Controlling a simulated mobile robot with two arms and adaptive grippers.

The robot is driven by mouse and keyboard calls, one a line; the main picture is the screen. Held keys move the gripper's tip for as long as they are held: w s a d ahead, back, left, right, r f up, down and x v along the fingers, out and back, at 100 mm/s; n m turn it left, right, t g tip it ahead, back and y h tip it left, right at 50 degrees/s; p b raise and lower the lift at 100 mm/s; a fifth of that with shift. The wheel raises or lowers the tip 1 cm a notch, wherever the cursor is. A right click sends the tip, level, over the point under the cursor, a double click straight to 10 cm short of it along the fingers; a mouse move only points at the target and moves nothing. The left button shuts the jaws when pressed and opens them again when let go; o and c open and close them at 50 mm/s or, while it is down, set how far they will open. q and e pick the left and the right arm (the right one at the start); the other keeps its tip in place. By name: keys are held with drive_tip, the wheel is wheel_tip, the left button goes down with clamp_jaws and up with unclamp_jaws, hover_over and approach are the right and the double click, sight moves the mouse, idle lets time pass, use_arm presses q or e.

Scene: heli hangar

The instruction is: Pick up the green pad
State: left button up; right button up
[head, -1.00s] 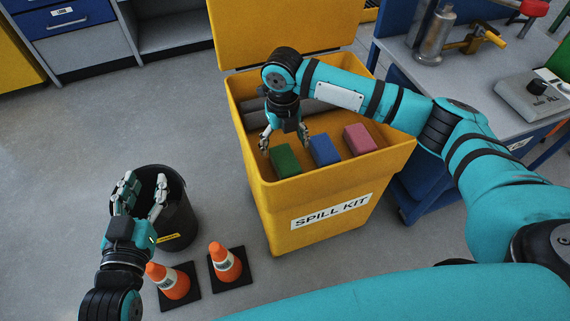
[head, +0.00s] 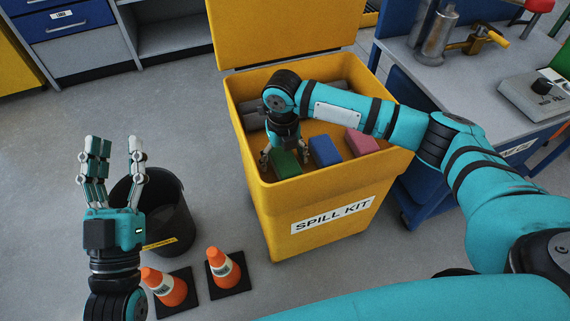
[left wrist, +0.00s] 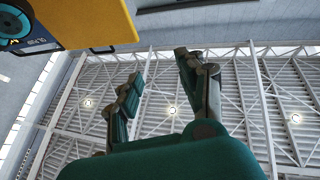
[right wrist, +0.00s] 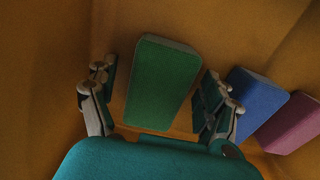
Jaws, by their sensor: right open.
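The green pad (head: 286,165) lies in the yellow spill kit bin (head: 330,225), at the left of a row of pads. In the right wrist view the green pad (right wrist: 162,82) sits between the two fingers of my right gripper (right wrist: 156,98). My right gripper (head: 284,156) is open, down inside the bin, with a finger on each side of the pad and gaps visible beside it. My left gripper (head: 116,165) is open and empty, fingers pointing up, left of the bin; its fingers also show in the left wrist view (left wrist: 160,85).
A blue pad (head: 325,151) and a pink pad (head: 361,143) lie right of the green one. Grey rolls (head: 254,117) lie at the back of the bin. A black bucket (head: 170,215) and two orange cones (head: 222,265) stand left. A workbench (head: 480,85) is at right.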

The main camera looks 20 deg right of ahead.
sight(283, 156)
drive_tip(key=shift+c, duration=0.3)
drive_tip(key=c, duration=1)
drive_tip(key=shift+r, duration=0.1)
drive_tip(key=shift+c, duration=0.2)
drive_tip(key=shift+r, duration=0.35)
wheel_tip(283, 156, up, 5)
drive_tip(key=shift+f+p, duration=0.15)
drive_tip(key=shift+p, duration=1)
use_arm(q)
wheel_tip(283, 156, down, 15)
drive_tip(key=a+g+y+p, duration=0.1)
drive_tip(key=a+g+y, duration=0.1)
drive_tip(key=g, duration=0.8)
drive_tip(key=shift+a+f+y, duration=0.15)
drive_tip(key=shift+y, duration=0.55)
use_arm(e)
wheel_tip(283, 156, up, 4)
drive_tip(key=shift+r, duration=0.25)
use_arm(q)
drive_tip(key=shift+s, duration=0.1)
